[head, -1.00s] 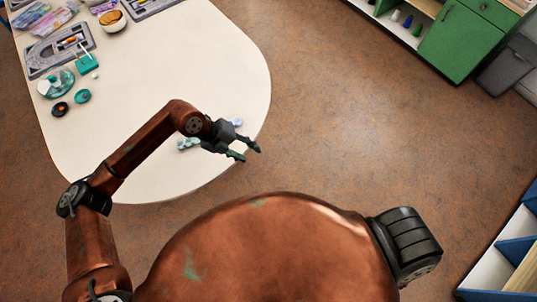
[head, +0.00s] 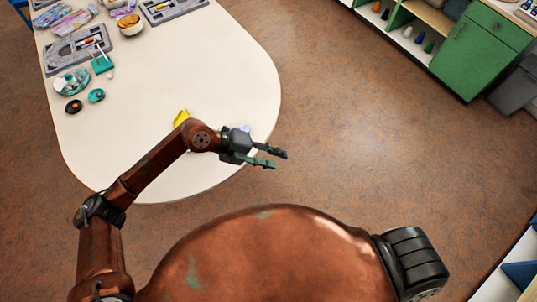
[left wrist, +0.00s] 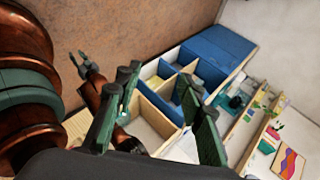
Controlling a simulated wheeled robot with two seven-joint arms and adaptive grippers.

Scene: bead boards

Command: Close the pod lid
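My left gripper (head: 279,160) is open and empty, its two fingers apart, past the table's rounded right edge. Its spread fingers also show in the left wrist view (left wrist: 165,115). A yellow piece (head: 181,117) stands on the table, partly behind my left forearm. A small pale lilac piece (head: 245,127) shows just behind the left gripper. I cannot tell whether either belongs to the pod, and no pod lid is clear. My right gripper (left wrist: 82,62) shows small in the left wrist view, its fingers seemingly apart with nothing between them.
The cream table (head: 215,75) is mostly clear at its right. Grey trays (head: 78,50), a teal-lidded jar (head: 72,80), small round lids (head: 96,95) and a bowl (head: 130,24) stand at its left. A green cabinet (head: 470,58) and divided bins (left wrist: 160,115) stand off the table.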

